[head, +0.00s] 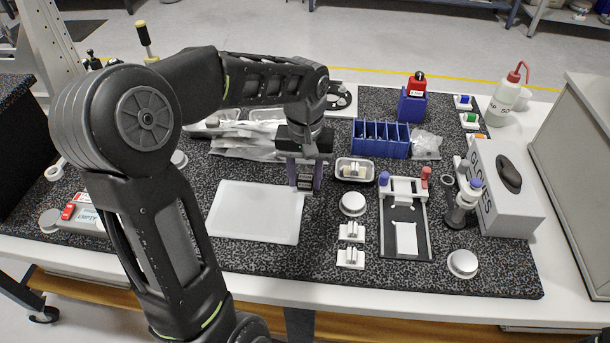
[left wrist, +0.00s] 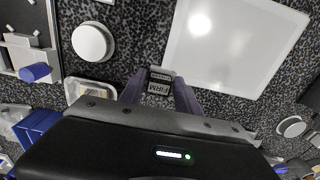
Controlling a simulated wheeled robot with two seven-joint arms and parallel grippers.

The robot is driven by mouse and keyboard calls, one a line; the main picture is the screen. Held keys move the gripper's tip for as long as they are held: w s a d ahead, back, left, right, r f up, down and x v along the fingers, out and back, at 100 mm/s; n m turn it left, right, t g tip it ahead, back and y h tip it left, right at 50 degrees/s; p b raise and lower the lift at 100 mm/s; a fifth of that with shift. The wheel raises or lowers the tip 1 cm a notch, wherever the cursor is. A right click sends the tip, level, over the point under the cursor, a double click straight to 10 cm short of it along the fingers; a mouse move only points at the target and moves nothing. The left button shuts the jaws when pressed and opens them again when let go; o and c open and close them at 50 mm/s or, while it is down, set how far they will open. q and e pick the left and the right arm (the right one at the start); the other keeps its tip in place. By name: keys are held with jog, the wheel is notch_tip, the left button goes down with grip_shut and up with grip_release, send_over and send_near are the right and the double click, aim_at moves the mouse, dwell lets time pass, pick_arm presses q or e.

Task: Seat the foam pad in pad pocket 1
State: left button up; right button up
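My left gripper (head: 305,183) points down over the speckled mat, beside the right edge of the white sheet. It is shut on a small dark block marked FIRM (left wrist: 159,84), which I take for the foam pad; the fingers lie along its two sides. The pad (head: 305,182) also shows between the fingers in the head view. The fixture (head: 419,245) stands to the right, with a dark base, a white plate (head: 406,238) and blue and red knobs at its back. I cannot make out which pocket is number 1. My right gripper is in neither view.
A small metal tray (head: 341,177) with pale parts lies between gripper and fixture. A round white puck (head: 352,204) and white clip blocks (head: 350,257) stand left of the fixture. A blue rack (head: 380,153) stands behind, a glove box (head: 513,208) at right. The white sheet (head: 255,212) is bare.

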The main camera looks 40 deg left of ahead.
aim_at(305, 180)
pick_arm(q)
jog(key=shift+o, duration=1.3)
jog(key=shift+r, duration=0.1)
jog(key=shift+r, duration=0.45)
notch_tip(305, 180, up, 8)
jog(key=shift+f, duration=0.1)
notch_tip(305, 180, up, 4)
jog(key=shift+f+p, duration=0.2)
jog(key=shift+p, duration=0.3)
jog(key=shift+o, duration=0.3)
